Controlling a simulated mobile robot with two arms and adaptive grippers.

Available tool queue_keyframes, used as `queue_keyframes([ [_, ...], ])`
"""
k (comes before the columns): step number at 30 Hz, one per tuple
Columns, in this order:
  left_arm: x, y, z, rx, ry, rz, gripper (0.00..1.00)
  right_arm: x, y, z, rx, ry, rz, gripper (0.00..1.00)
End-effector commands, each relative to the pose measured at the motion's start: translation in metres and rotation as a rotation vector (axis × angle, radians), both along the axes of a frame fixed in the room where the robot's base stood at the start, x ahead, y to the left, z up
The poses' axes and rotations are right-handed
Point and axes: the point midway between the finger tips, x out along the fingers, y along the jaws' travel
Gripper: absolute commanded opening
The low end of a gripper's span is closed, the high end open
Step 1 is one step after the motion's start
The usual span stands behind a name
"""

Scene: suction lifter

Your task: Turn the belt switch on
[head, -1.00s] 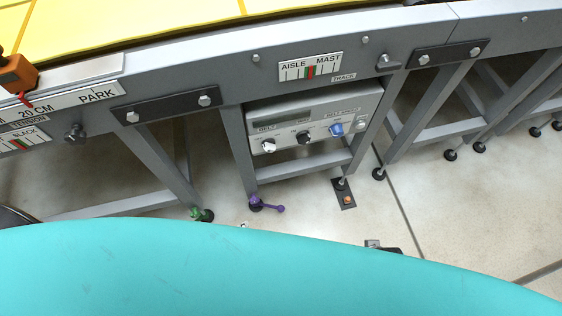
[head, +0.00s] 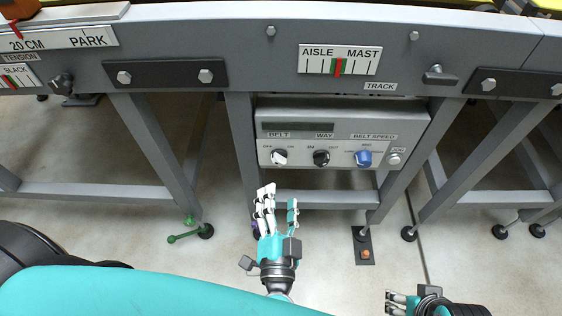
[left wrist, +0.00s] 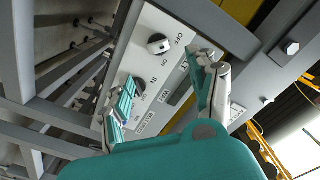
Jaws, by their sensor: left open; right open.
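The belt switch (head: 278,157) is a white-faced round knob under the BELT label, at the left of the grey control panel (head: 385,126). It also shows in the left wrist view as a knob (left wrist: 158,44) beside the OFF and ON lettering. I cannot tell its setting surely. My left gripper (head: 279,197) is open and empty, below the panel and the knob in the head view. In the left wrist view its fingers (left wrist: 167,78) are spread in front of the panel, apart from the belt switch. My right gripper (head: 388,301) is open and empty at the lower right.
A black WAY knob (head: 321,157) and a blue belt speed knob (head: 363,157) sit right of the switch. Grey frame legs (head: 243,150) flank the panel. A track lever (head: 439,75) sticks out above right. A green-handled foot (head: 189,231) is on the floor.

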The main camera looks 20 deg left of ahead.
Motion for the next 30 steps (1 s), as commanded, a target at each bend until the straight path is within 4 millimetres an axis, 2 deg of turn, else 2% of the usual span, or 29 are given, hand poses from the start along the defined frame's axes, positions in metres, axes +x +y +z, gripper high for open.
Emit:
queue_keyframes([
  [6,0.048,0.014,0.002,0.001,-0.003,0.002,0.60,0.000,0.000,0.002,0.000,0.000,0.000,0.53],
  [13,0.084,0.024,0.000,0.002,-0.001,-0.001,0.60,0.000,0.000,0.003,0.000,0.000,0.000,0.53],
  [18,0.097,0.028,0.000,0.001,0.001,-0.001,0.60,0.000,0.000,0.003,0.000,0.000,0.000,0.53],
  [27,0.099,0.028,-0.001,0.000,0.002,-0.001,0.60,0.000,0.000,0.003,0.000,0.000,0.000,0.53],
  [28,0.099,0.029,-0.001,0.000,0.002,-0.001,0.58,0.000,0.000,0.003,0.000,0.000,0.001,0.53],
  [30,0.099,0.028,-0.001,0.000,0.002,-0.001,0.49,0.000,0.000,0.003,0.000,0.000,0.000,0.53],
])
